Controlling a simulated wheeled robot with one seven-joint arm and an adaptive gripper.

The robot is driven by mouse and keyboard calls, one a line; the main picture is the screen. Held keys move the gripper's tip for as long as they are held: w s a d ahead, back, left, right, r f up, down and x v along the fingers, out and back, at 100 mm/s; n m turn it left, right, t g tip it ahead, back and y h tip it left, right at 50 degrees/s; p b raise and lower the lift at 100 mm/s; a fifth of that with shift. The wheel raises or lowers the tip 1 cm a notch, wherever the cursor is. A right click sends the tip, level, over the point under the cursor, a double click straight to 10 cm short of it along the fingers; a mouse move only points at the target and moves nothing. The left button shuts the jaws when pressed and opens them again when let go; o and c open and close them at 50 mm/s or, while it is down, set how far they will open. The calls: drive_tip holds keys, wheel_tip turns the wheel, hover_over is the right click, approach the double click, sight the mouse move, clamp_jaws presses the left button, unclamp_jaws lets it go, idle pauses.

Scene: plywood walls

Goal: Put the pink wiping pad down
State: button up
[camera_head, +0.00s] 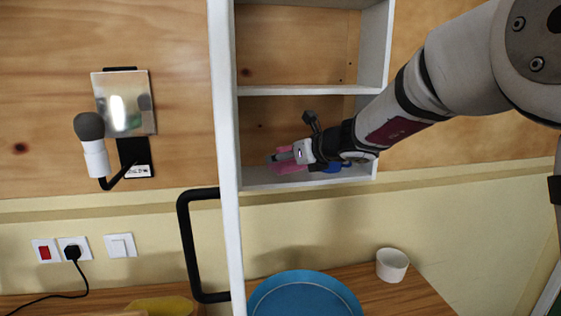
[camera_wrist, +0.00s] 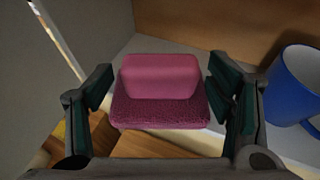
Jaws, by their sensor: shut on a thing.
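The pink wiping pad (camera_wrist: 160,108) is between the two fingers of my gripper (camera_wrist: 160,84) in the wrist view, and the gripper is shut on it. Its upper part is smooth and its lower part is darker and textured. In the head view, the pad (camera_head: 290,169) and my gripper (camera_head: 284,157) are in the lower visible compartment of the white shelf (camera_head: 260,178), just above its board. I cannot tell whether the pad touches the board.
A blue mug (camera_wrist: 294,88) stands to the right of the pad, close to the right finger. The shelf's left upright (camera_head: 226,150) is close on the left. Below are a blue plate (camera_head: 305,296) and a white cup (camera_head: 392,265) on a wooden surface.

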drive_tip(key=w+a, duration=0.1)
drive_tip(key=w, duration=0.1)
drive_tip(key=w+a+p, duration=0.1)
drive_tip(key=w, duration=0.2)
drive_tip(key=w+a, duration=0.2)
drive_tip(key=shift+w+f, duration=0.2)
drive_tip(key=shift+f, duration=0.2)
drive_tip(key=shift+w+a+f+p, duration=0.15)
drive_tip(key=shift+f+p, duration=0.25)
drive_tip(key=shift+f, duration=1.4)
drive_tip(key=o, duration=1.3)
drive_tip(key=shift+c, duration=0.2)
drive_tip(key=v, duration=1.2)
drive_tip(key=shift+b, duration=0.3)
